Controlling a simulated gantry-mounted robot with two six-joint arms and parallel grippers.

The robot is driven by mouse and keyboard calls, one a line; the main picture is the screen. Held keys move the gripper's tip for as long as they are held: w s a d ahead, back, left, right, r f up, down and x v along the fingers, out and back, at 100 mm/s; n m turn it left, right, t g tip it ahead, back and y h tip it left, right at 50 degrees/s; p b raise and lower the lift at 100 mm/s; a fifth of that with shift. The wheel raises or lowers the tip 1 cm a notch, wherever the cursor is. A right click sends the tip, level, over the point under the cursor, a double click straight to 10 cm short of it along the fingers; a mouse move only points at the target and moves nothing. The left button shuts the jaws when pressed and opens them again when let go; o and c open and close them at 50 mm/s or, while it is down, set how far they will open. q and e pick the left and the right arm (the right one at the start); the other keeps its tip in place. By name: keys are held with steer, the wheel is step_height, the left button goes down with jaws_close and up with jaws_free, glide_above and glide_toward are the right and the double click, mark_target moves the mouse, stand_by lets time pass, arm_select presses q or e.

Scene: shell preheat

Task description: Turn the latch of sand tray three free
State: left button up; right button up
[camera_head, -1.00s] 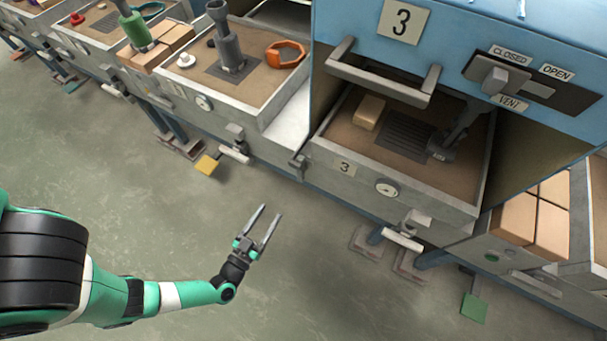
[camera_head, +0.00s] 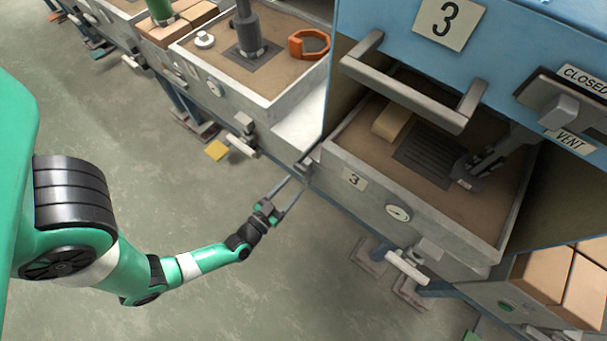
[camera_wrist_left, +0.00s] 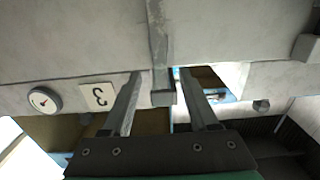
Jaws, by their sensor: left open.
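Sand tray three (camera_head: 372,205) is a grey metal tray with a "3" label, under the blue hood. A small grey latch (camera_head: 306,164) sits at its left front corner. In the left wrist view the latch (camera_wrist_left: 161,50) is a narrow bar with a blocky end, lying between the two fingers in the picture. My left gripper (camera_head: 294,184) is open and empty, its fingertips close to the latch. I cannot tell whether they touch it. It also shows in the left wrist view (camera_wrist_left: 162,74). My right gripper is not in view.
The blue hood (camera_head: 400,45) with a grey handle (camera_head: 410,92) hangs over tray three. The tray holds a tan block (camera_head: 392,122). A gauge (camera_head: 398,212) and a white-handled lever (camera_head: 407,268) sit at its front. Another sand tray (camera_head: 260,105) stands to the left.

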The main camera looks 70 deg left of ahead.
arm_select(q)
steer(key=b+x, duration=0.1)
steer(key=x, duration=0.5)
steer(key=shift+w+a+b, duration=0.15)
steer(key=shift+w+b, duration=0.05)
steer(key=shift+b, duration=0.1)
steer(key=shift+c, duration=0.3)
jaws_close()
stand_by(0.6)
